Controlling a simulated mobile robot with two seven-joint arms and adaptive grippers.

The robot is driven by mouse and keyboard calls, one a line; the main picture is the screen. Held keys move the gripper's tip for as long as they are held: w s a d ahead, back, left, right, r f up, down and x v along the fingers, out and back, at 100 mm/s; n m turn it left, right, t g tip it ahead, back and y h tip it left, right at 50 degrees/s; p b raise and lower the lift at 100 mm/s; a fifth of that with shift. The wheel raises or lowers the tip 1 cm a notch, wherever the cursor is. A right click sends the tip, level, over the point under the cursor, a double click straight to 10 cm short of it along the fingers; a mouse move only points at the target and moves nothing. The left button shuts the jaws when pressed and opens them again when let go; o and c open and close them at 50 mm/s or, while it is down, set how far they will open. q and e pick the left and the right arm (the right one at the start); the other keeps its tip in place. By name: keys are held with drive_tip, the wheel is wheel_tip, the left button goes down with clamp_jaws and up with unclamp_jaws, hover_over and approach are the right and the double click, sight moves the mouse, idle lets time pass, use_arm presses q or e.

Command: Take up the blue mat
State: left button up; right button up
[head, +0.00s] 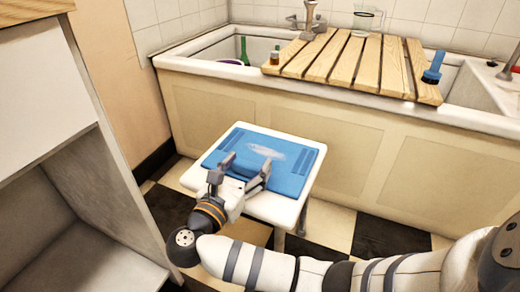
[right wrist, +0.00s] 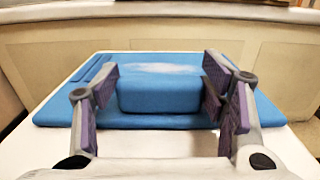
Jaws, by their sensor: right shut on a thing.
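The blue mat (head: 297,163) lies flat on a small white stool (head: 268,207) in the head view, with a pale patch on its top. The mat also shows in the right wrist view (right wrist: 62,106), with a raised blue block at its near edge. My right gripper (head: 247,167) is at the mat's near edge. In the right wrist view my right gripper (right wrist: 160,92) has one finger on each side of the raised block and is shut on it. The mat looks to be resting on the stool. My left gripper is not in view.
A long basin (head: 270,110) stands behind the stool, with a slatted wooden board (head: 345,62) across it. On or by it are a blue brush (head: 433,68), a glass jug (head: 366,20) and a green bottle (head: 244,50). A shelf unit (head: 75,165) stands at left.

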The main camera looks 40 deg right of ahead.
drive_tip(key=shift+r+p, duration=2)
drive_tip(key=shift+r, duration=1.6)
drive_tip(key=shift+f, duration=0.1)
